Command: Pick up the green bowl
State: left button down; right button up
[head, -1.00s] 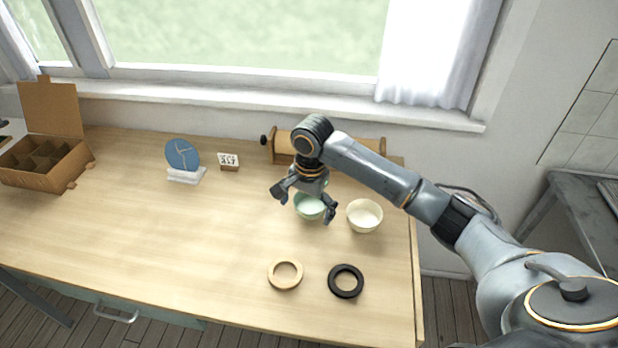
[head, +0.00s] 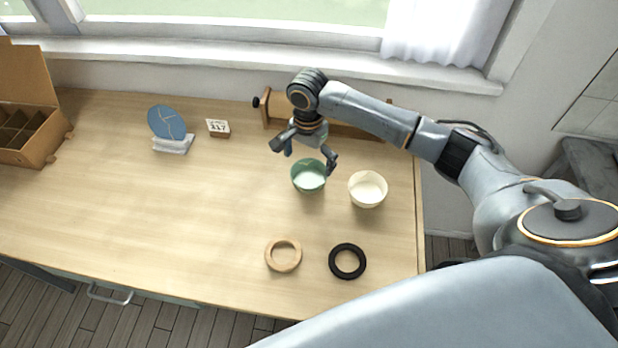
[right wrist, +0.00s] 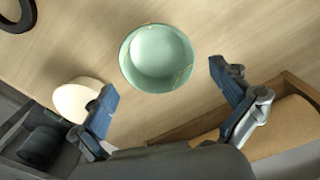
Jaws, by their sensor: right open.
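The green bowl (head: 309,177) stands upright on the wooden table, right of the table's middle. It has a pale inside, and in the right wrist view the bowl (right wrist: 157,58) shows thin gold seams. My right gripper (head: 304,156) is open and empty, just behind and above the bowl in the head view. In the right wrist view its two fingers (right wrist: 166,95) are spread wide, with the bowl ahead of and between them, apart from both. My left gripper is not in view.
A cream bowl (head: 368,189) stands close right of the green bowl. A wooden ring (head: 284,243) and a black ring (head: 347,249) lie in front. A wooden roller stand (head: 268,106) is behind. A blue plate (head: 167,122), small calendar (head: 218,128) and divided box (head: 40,150) are left.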

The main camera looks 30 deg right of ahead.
aim_at(309, 180)
jog(key=shift+f, duration=0.6)
jog(key=f, duration=0.3)
jog(key=f+p, duration=0.1)
jog(key=shift+s+f, duration=0.15)
jog(key=shift+s, duration=0.1)
jog(key=shift+f, duration=0.2)
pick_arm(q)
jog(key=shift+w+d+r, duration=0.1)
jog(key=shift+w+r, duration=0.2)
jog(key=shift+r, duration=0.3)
pick_arm(e)
jog(key=c, duration=1.2)
jog(key=shift+o, duration=0.2)
jog(key=shift+r, duration=0.1)
